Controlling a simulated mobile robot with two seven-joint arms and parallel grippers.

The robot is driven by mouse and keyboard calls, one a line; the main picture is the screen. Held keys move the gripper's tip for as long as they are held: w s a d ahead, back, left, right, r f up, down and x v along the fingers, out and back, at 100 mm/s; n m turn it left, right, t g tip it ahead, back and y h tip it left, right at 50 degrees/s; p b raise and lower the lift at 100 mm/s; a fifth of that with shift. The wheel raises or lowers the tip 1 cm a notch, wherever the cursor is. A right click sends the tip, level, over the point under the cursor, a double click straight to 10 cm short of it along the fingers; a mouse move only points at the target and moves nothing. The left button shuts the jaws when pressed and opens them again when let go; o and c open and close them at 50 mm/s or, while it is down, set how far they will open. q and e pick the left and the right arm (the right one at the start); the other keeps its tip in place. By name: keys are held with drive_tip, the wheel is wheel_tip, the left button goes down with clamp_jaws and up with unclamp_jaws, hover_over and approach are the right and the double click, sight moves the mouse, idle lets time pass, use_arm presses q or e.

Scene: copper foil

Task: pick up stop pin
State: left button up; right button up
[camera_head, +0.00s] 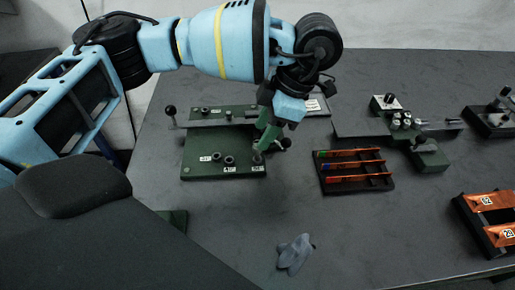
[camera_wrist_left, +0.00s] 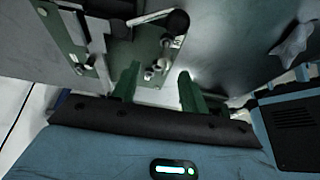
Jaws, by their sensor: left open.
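My left gripper (camera_head: 268,136) hangs over the right front part of the green fixture plate (camera_head: 205,168), its green fingers pointing down. In the left wrist view the two fingers (camera_wrist_left: 158,88) stand apart with nothing held between them. A small metallic pin (camera_head: 257,158), which looks like the stop pin, stands on the plate just below the fingers. In the left wrist view small metal pieces (camera_wrist_left: 159,66) show just beyond the fingertips; I cannot tell surely which is the stop pin. My right gripper is not in view.
A lever with a black knob (camera_head: 169,110) crosses the fixture's back. A black tray with orange strips (camera_head: 356,184) and a green block with a black knob (camera_head: 428,157) stand to the right. A grey star-shaped knob (camera_head: 294,254) lies in front. The table between is clear.

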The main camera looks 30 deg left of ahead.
sight(257, 153)
use_arm(q)
drive_tip(key=shift+a+f, duration=0.25)
drive_tip(key=shift+f, duration=0.35)
drive_tip(key=shift+s+f, duration=0.25)
drive_tip(key=shift+f, duration=0.1)
drive_tip(key=shift+s+x, duration=0.1)
drive_tip(key=shift+x, duration=1)
drive_tip(key=shift+s+x, duration=0.15)
drive_tip(key=shift+x, duration=0.95)
clamp_jaws()
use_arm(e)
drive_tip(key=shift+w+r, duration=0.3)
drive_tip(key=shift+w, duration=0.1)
use_arm(q)
drive_tip(key=shift+r, duration=0.25)
